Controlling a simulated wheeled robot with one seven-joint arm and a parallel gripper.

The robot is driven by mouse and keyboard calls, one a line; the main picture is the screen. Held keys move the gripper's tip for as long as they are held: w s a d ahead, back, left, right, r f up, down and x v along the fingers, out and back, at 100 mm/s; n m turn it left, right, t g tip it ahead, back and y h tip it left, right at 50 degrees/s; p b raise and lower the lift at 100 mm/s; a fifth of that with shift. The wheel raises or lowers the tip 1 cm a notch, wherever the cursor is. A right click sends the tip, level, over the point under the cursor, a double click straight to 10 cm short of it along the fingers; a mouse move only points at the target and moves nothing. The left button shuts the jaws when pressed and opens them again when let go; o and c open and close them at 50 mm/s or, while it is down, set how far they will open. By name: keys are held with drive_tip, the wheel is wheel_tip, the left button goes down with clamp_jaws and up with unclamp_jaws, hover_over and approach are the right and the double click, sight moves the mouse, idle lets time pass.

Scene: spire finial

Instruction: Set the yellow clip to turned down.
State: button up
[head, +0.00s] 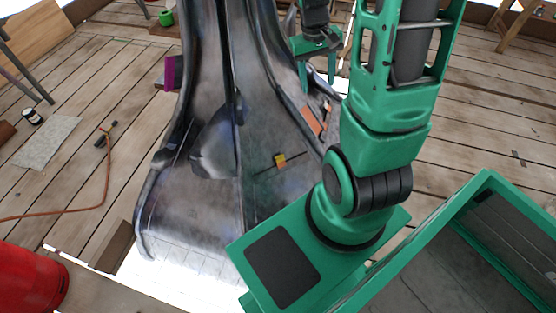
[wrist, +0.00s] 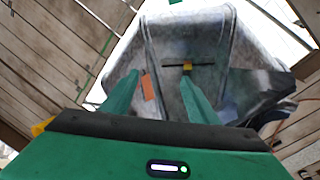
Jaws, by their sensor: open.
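The yellow clip (head: 279,160) is a small block on a thin dark bar, against the grey metal spire piece (head: 190,215). Part of the block looks orange in the head view. In the wrist view the yellow clip (wrist: 187,66) sits midway along the dark bar, just beyond the tip of the right-hand finger. My gripper (head: 318,80) is at the spire's far right side, farther back than the clip and apart from it. In the wrist view my gripper (wrist: 160,80) has its fingers spread with nothing between them held. Which way the clip is turned is too small to tell.
An orange piece (head: 312,120) lies on the spire's right flank, near my fingers. A purple piece (head: 169,72) stands at its left edge. A red container (head: 30,277), an orange cable (head: 107,170) and a can (head: 33,117) are on the plank floor at left. Bright gaps border the spire's base.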

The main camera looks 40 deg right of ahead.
drive_tip(key=w+d+f+n, duration=0.1)
drive_tip(key=w+f, duration=0.5)
drive_tip(key=f, duration=0.3)
drive_tip(key=n+y, duration=0.2)
hover_over(280, 160)
wheel_tip(280, 160, down, 31)
drive_tip(key=shift+t, duration=0.4)
wheel_tip(280, 160, down, 10)
drive_tip(key=shift+d+f, duration=0.1)
drive_tip(key=c, duration=1)
drive_tip(key=shift+c, duration=0.2)
